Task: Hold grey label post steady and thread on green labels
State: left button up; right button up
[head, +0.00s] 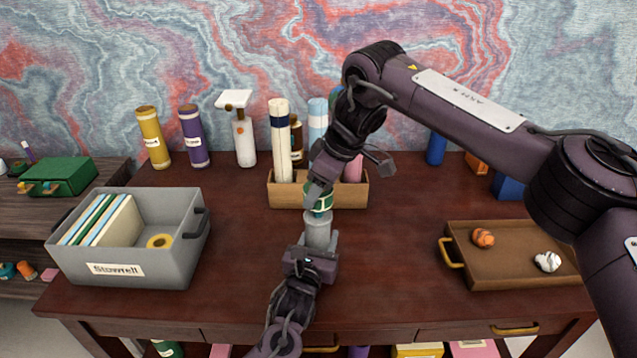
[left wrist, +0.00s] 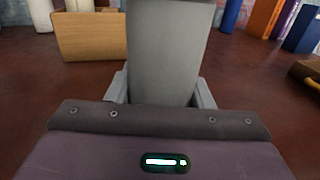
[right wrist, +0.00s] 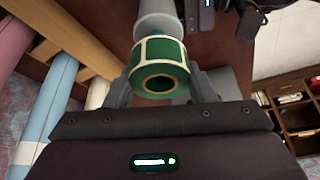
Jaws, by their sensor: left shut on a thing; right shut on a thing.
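The grey label post (head: 318,235) stands upright on the desk in front of the wooden box. My left gripper (head: 318,246) is shut on its lower part; the left wrist view shows the post (left wrist: 168,55) as a broad grey body between the fingers. My right gripper (head: 318,192) is shut on the roll of green labels (head: 320,203), right at the post's top. In the right wrist view the roll (right wrist: 160,66) shows its tan core facing the camera, with the pale post (right wrist: 156,25) behind it. Whether the post's tip is inside the core is hidden.
A grey bin (head: 130,262) with folders and a yellow tape roll stands at left. A brown tray (head: 500,268) with two crumpled balls lies at right. The wooden box (head: 350,194) with rolled tubes is close behind my grippers. Desk between post and tray is clear.

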jog(key=shift+f, duration=1.05)
jog(key=o, duration=1.1)
jog(key=v, duration=1.2)
